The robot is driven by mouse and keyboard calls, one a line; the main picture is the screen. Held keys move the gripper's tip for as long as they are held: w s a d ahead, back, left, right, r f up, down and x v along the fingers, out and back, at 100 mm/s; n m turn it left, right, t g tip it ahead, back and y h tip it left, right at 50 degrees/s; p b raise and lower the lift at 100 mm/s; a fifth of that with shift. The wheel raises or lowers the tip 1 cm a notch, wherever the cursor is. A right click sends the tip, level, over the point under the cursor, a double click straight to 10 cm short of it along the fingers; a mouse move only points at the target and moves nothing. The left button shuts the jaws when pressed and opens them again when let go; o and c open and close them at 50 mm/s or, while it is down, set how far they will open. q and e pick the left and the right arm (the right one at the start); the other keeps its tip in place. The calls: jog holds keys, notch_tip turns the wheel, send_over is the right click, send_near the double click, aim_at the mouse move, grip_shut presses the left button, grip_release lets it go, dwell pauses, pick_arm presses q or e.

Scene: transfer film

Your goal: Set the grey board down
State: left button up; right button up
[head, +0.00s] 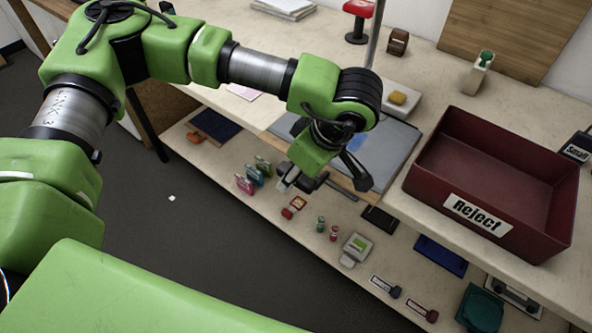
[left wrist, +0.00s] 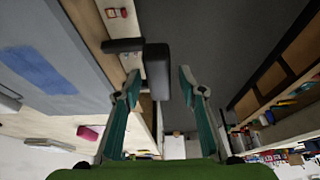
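The grey board (head: 402,150) lies flat at the work table's near edge, partly hidden behind my left arm, with a blue patch on it. It also shows at the left of the left wrist view (left wrist: 85,30). A black handle-like block (left wrist: 157,72), with a dark bar reaching toward the board's edge, lies between my left fingertips. My left gripper (head: 323,184) is at the board's near edge; in the left wrist view its two fingers (left wrist: 160,85) stand apart, with a gap visible beside the block. My right gripper is out of view.
A dark red Reject bin (head: 432,183) stands right of the board. A lower shelf holds clamps (head: 254,172), a grey device (head: 356,248) and other small items. A yellow sponge-like block on a white tray (head: 404,112) is behind the board.

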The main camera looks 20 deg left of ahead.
pick_arm(q)
jog(key=b+v, duration=0.2)
jog(key=v, duration=1)
